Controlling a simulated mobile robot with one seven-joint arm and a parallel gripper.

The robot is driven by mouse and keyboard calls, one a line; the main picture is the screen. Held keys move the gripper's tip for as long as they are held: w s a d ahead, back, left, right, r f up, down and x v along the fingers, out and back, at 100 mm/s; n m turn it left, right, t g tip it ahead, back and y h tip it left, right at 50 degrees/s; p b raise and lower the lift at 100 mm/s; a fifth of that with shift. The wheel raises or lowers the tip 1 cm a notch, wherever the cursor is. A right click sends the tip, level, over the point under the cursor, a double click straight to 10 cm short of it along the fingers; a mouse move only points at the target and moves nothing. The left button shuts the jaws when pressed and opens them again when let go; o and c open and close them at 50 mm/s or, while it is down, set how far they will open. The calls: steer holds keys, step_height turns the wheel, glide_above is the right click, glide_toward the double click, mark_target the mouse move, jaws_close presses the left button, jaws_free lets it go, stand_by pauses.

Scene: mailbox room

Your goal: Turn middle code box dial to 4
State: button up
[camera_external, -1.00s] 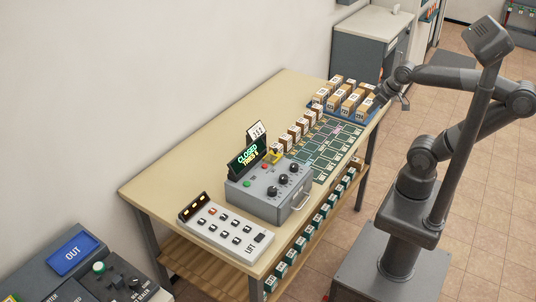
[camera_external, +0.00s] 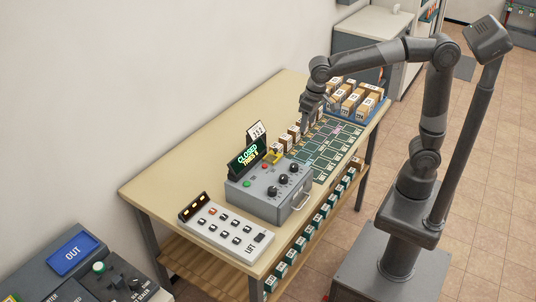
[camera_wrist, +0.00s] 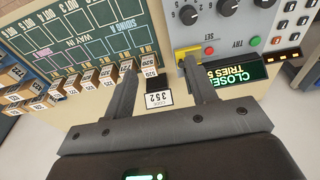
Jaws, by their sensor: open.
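The grey code box (camera_external: 268,192) stands on the table, with three black dials in a row on its sloped top. The middle dial (camera_external: 283,180) sits between the other two; its setting is too small to read. The box's display (camera_external: 248,156) reads CLOSED and TRIES with a digit that is hard to read. A card reading 352 (camera_wrist: 157,97) stands beside it. My gripper (camera_external: 308,108) is above the table, behind the box near the small parcels. In the wrist view my gripper (camera_wrist: 160,70) is open and empty, with part of the box (camera_wrist: 227,22) at the upper right.
A white keypad marked LIFT (camera_external: 227,227) lies left of the box. A green board with outlined cells (camera_external: 325,150), a row of small parcels (camera_external: 297,130) and a blue tray of larger parcels (camera_external: 372,108) lie to the right. The table's back left is bare.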

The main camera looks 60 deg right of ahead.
steer(key=g, duration=0.2)
glide_toward(284, 176)
step_height(284, 176, down, 9)
steer(key=shift+s+a, duration=0.1)
steer(key=shift+a, duration=0.05)
steer(key=shift+c, duration=0.5)
steer(key=c, duration=0.9)
